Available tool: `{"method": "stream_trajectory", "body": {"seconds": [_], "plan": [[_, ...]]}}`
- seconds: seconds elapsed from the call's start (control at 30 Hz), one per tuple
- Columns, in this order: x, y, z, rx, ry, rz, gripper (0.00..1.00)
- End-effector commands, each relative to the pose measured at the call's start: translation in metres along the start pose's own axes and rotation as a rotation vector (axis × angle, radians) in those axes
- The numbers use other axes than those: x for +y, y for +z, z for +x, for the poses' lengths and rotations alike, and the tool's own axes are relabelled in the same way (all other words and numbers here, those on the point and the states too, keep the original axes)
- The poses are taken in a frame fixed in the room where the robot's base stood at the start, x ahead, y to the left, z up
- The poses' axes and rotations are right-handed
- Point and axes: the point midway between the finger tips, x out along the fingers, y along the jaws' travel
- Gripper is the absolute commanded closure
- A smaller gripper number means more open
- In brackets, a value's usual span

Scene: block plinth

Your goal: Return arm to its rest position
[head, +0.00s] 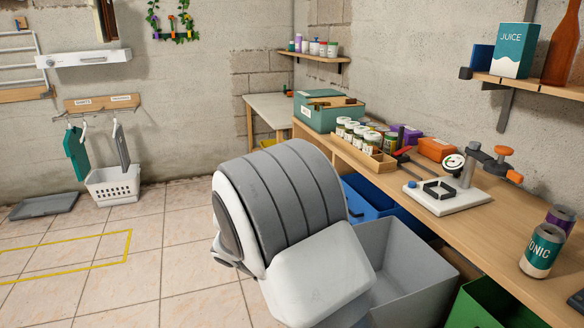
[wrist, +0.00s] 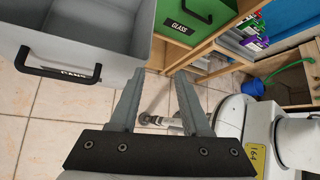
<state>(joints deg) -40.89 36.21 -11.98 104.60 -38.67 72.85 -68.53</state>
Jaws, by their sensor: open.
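My gripper (wrist: 158,80) shows in the wrist view with its two grey fingers apart and nothing between them. It points over the tiled floor, just in front of the grey bin and the green bin. In the head view my own grey and white arm is bent in the middle foreground, in front of the workbench; the gripper itself is hidden there.
A grey bin (head: 414,270) labelled CANS, a green bin (wrist: 190,14) labelled GLASS and a blue bin (head: 371,203) stand under the wooden workbench (head: 476,228). A device with a white base (head: 447,200) and cans stand on the bench. Tiled floor (head: 107,252) at left is mostly clear.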

Motion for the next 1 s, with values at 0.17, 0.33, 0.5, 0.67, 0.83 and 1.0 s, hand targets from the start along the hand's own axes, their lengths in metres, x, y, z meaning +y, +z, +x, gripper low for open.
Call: {"method": "stream_trajectory", "body": {"seconds": [0.17, 0.33, 0.5, 0.67, 0.83, 1.0], "plan": [[-0.042, 0.027, -0.005, 0.198, 0.025, 0.306, 0.53], [-0.080, 0.045, -0.011, 0.371, 0.032, 0.599, 0.53], [-0.119, 0.058, -0.018, 0.537, 0.029, 0.893, 0.53], [-0.154, 0.066, -0.025, 0.687, 0.017, 1.168, 0.53], [-0.188, 0.069, -0.033, 0.843, -0.001, 1.458, 0.53], [-0.218, 0.068, -0.041, 0.993, -0.025, 1.734, 0.53]]}}
